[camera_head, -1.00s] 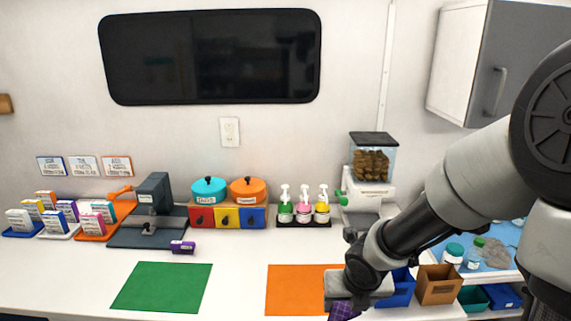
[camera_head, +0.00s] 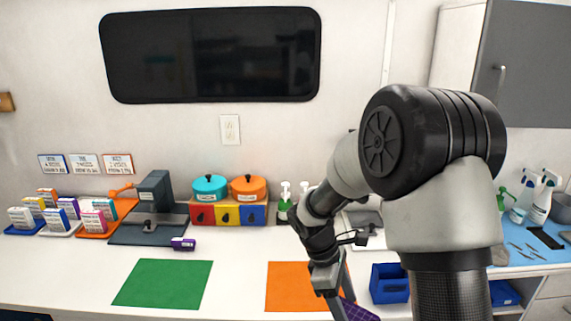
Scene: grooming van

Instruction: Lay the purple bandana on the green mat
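The green mat (camera_head: 163,285) lies flat and bare on the white counter at the left front. A purple patterned cloth, the purple bandana (camera_head: 361,313), shows only in part at the bottom edge of the picture, right of the orange mat. My gripper (camera_head: 342,306) points down right beside the bandana, over the right edge of the orange mat. Its fingertips run to the bottom edge, so I cannot tell whether they are open or shut, or whether they hold the cloth.
The orange mat (camera_head: 296,287) lies bare between the green mat and my gripper. A small purple item (camera_head: 183,244) lies behind the green mat. A blue bin (camera_head: 389,284) stands right of my gripper. Drawers, pots and pump bottles line the wall.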

